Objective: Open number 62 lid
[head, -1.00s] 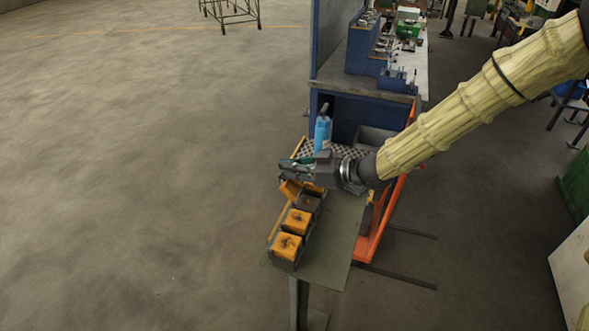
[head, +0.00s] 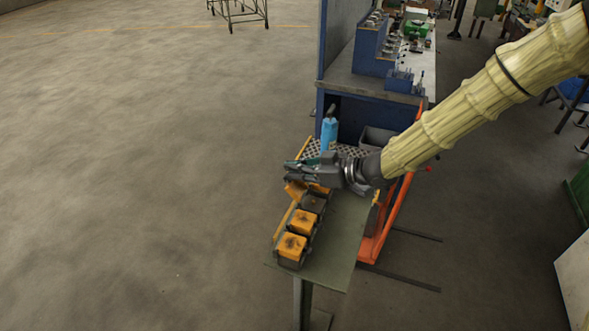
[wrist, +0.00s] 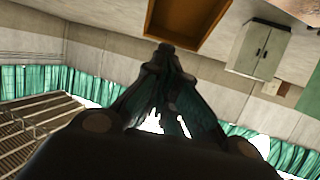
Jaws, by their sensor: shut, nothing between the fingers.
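A row of small dark boxes with yellow lids stands on a narrow green table. The two nearest boxes show flat, shut yellow lids, the front lid (head: 292,247) and the lid behind it (head: 304,221). The third box (head: 314,203) shows a dark top. Beyond it, a tilted yellow lid (head: 296,188) is partly hidden under my gripper (head: 290,171). My gripper is shut and empty, pointing left just above that lid; contact cannot be told. In the wrist view the closed fingertips (wrist: 168,52) lie below an orange-framed brown panel (wrist: 187,22). No number is readable.
The green table (head: 335,255) has bare room right of the boxes. A blue bottle (head: 328,132) stands behind my gripper, near a blue workbench (head: 370,85). An orange frame (head: 378,238) stands along the right side.

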